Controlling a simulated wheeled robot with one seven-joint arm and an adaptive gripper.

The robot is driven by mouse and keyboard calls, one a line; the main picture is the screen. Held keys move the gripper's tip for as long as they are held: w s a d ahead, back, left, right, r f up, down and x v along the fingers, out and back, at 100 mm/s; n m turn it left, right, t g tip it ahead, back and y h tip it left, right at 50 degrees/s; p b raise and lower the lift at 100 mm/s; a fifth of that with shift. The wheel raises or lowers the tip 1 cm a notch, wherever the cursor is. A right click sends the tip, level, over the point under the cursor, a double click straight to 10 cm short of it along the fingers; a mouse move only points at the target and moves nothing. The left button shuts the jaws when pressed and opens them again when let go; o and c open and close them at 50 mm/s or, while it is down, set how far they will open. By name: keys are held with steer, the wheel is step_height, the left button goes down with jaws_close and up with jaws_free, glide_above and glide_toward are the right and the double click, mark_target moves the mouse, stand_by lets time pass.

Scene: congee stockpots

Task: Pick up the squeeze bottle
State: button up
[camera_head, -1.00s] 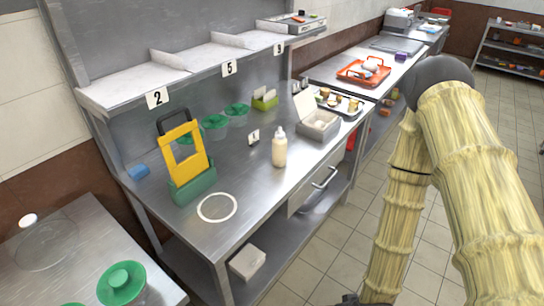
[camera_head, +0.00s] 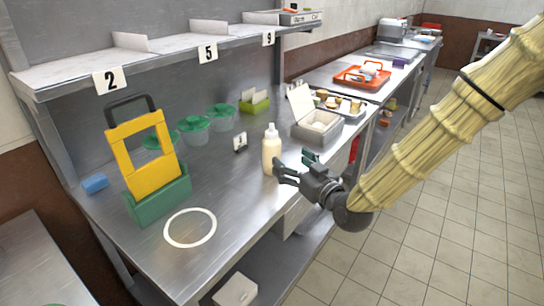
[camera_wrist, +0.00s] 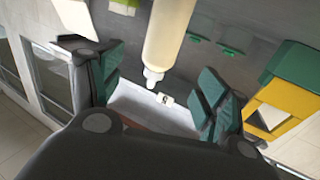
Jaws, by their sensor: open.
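The squeeze bottle (camera_head: 271,151) is cream-coloured with a pale nozzle. It stands upright on the steel counter (camera_head: 225,190) near the front edge. My gripper (camera_head: 291,164) is open just right of the bottle in the head view, with its fingers pointing towards it. In the wrist view the bottle (camera_wrist: 168,35) appears upside down, ahead of and between the two open fingers (camera_wrist: 160,88). Nothing is between the fingertips that I can see as gripped. Whether a finger touches the bottle cannot be told.
A small number card (camera_head: 240,143) stands left of the bottle. An open grey box (camera_head: 317,130) stands behind right. A yellow board in a green holder (camera_head: 160,200), green-lidded tubs (camera_head: 194,131) and a white ring (camera_head: 190,228) are at the left. A shelf (camera_head: 160,68) overhangs the back.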

mark_target(277, 147)
steer(key=x, duration=0.2)
steer(key=r+x, duration=0.1)
steer(key=x, duration=0.2)
steer(key=shift+w+a, duration=0.15)
steer(key=shift+w, duration=0.05)
steer(key=shift+p+x, duration=0.4)
steer(key=shift+x, duration=2.3)
steer(key=shift+c, duration=0.2)
steer(key=shift+r, duration=0.1)
steer(key=c, duration=0.8)
